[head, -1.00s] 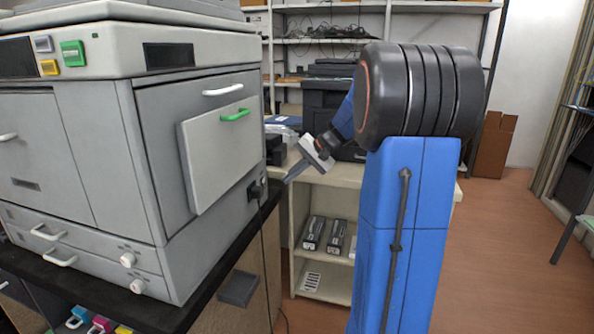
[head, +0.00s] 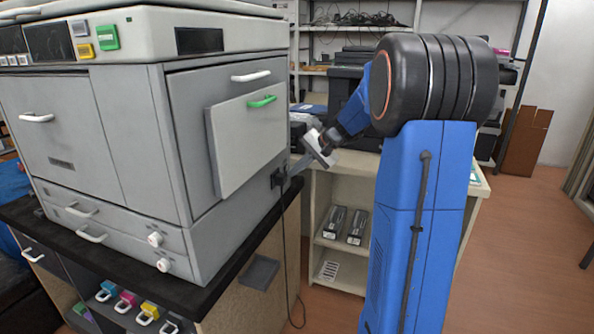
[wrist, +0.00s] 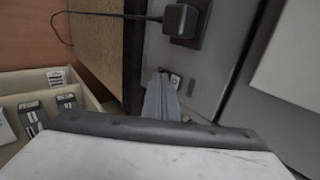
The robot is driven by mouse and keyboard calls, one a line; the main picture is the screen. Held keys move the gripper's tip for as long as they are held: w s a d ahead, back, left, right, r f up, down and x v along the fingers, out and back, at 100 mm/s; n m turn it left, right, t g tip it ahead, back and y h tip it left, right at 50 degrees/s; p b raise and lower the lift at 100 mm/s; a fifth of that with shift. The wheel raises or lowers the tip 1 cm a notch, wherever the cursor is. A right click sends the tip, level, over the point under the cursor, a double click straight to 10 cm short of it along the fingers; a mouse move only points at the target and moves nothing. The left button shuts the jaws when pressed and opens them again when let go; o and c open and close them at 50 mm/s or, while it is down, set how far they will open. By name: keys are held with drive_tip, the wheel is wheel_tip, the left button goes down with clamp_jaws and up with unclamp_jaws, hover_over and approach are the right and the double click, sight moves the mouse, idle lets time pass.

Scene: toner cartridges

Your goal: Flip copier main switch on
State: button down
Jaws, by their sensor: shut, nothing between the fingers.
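The grey copier (head: 130,130) stands on a black-topped table at the left of the head view. Its side panel carries a black power plug (head: 279,178), which also shows at the top of the wrist view (wrist: 181,20). A small black-and-white fitting (wrist: 175,80), which looks like the main switch, sits on the copier's side below the plug in the wrist view. Whether it is on or off is too small to tell. My gripper (head: 297,167) is shut and empty beside the copier's rear side. Its grey fingers (wrist: 161,98) partly cover the area around the switch; contact cannot be told.
A power cord (head: 285,240) hangs from the plug beside the table edge (head: 245,262). A beige shelf unit (head: 308,235) with dark cartridges (head: 335,221) stands behind my arm. A green-handled panel (head: 245,140) protrudes from the copier's side.

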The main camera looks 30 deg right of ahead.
drive_tip(key=shift+w, duration=0.1)
idle(0.3)
drive_tip(key=shift+r, duration=0.75)
